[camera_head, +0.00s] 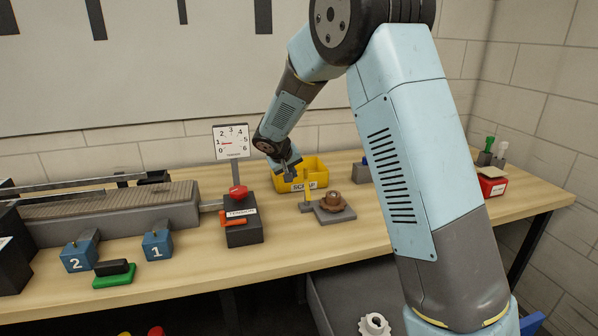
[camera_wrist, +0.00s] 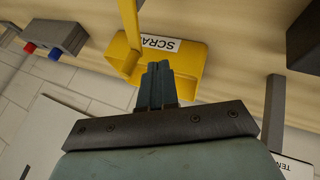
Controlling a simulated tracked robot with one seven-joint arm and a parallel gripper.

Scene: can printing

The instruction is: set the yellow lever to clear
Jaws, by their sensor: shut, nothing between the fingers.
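The yellow lever (camera_head: 307,189) stands upright on a small grey base beside a brown round part (camera_head: 333,202). In the wrist view a yellow bar (camera_wrist: 129,22), which looks like the lever, runs in from the top edge, just beyond my fingertips. My gripper (camera_head: 291,172) is shut and empty, just left of the lever in front of the yellow scrap bin. The wrist view shows its two fingers together (camera_wrist: 158,72), with a small visible gap to the bar. I cannot read any clear marking or tell which setting the lever has.
The yellow scrap bin (camera_head: 312,168) stands behind the lever. A dark box with a red button (camera_head: 238,192) and an orange lever (camera_head: 233,223) stands to the left, under a gauge (camera_head: 231,142). Blue blocks 1 (camera_head: 157,246) and 2 (camera_head: 79,257) sit further left. The front table is mostly clear.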

